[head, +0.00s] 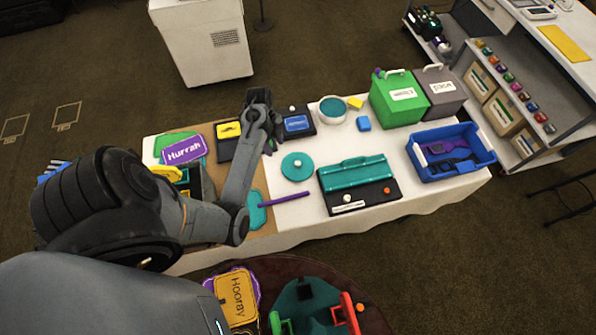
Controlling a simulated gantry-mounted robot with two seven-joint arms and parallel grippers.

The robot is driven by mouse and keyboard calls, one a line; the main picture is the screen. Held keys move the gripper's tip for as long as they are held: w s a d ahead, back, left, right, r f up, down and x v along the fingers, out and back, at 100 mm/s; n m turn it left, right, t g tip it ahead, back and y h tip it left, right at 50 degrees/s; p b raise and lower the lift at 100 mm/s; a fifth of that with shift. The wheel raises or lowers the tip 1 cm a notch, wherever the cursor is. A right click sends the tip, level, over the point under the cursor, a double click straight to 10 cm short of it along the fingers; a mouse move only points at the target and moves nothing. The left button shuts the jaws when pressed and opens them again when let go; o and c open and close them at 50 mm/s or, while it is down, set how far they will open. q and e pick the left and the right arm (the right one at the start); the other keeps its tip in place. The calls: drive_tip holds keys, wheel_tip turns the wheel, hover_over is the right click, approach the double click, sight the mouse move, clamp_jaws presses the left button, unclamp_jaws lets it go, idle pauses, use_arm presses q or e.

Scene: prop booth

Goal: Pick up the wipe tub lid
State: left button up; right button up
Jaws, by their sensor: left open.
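A round teal lid (297,166) with a pale knob lies flat on the white-covered table, right of my left forearm. I take it to be the wipe tub lid. A round white tub (332,109) with a teal inside stands behind it and slightly to the right. My left gripper (271,142) is open and empty, above the table just behind and left of the lid, apart from it. Its fingers are small and partly hidden by the wrist. My right gripper does not show.
A teal tray on a dark base (358,185) lies right of the lid. A blue crate (449,153), a green box (398,98) and a grey box (440,92) stand farther right. A purple stick (284,199) lies in front. Signs lie left; bare white cloth surrounds the lid.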

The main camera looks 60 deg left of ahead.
use_arm(q)
drive_tip(key=t+h+b, duration=0.1)
drive_tip(key=t+b, duration=0.1)
drive_tip(key=b, duration=0.1)
approach(298, 163)
drive_tip(key=a+r, duration=0.1)
drive_tip(key=r, duration=0.1)
drive_tip(key=shift+n, duration=0.3)
drive_tip(key=x, duration=0.4)
drive_tip(key=shift+d+f, duration=0.15)
drive_tip(key=shift+f, duration=0.2)
drive_tip(key=shift+s+b+x, duration=0.2)
drive_tip(key=shift+b+x, duration=0.15)
drive_tip(key=shift+x, duration=2.7)
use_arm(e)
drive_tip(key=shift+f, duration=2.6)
use_arm(q)
drive_tip(key=shift+d, duration=0.1)
clamp_jaws()
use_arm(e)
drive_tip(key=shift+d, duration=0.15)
